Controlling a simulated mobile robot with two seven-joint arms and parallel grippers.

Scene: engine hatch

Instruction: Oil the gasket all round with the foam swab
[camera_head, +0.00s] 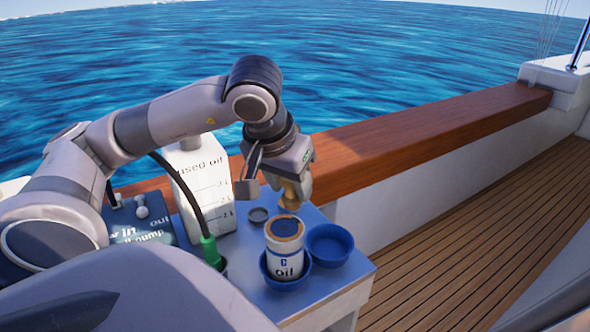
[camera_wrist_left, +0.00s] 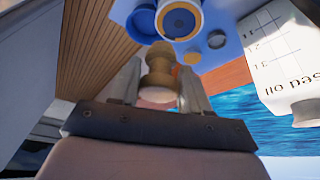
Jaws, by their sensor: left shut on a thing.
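My left gripper (camera_head: 290,176) is shut on a tan, knob-shaped piece (camera_head: 290,198), which I take to be the foam swab. It also shows between the fingers in the left wrist view (camera_wrist_left: 160,72); I cannot make out a foam tip. A white canister marked "oil" (camera_head: 286,262) stands upright in a blue cup (camera_head: 264,268). On its top is a tan ring, the gasket (camera_head: 271,232), around a dark blue middle. The ring also shows in the left wrist view (camera_wrist_left: 180,35). The held piece is above and behind the canister, apparently apart from it. My right gripper is out of view.
An empty blue bowl (camera_head: 330,246) stands right of the canister, and a small grey cap (camera_head: 258,214) lies behind it. A white "used oil" jug (camera_head: 203,180), a green hose end (camera_head: 209,250) and a pump box (camera_head: 146,226) are at left. A wooden rail (camera_head: 430,125) runs behind.

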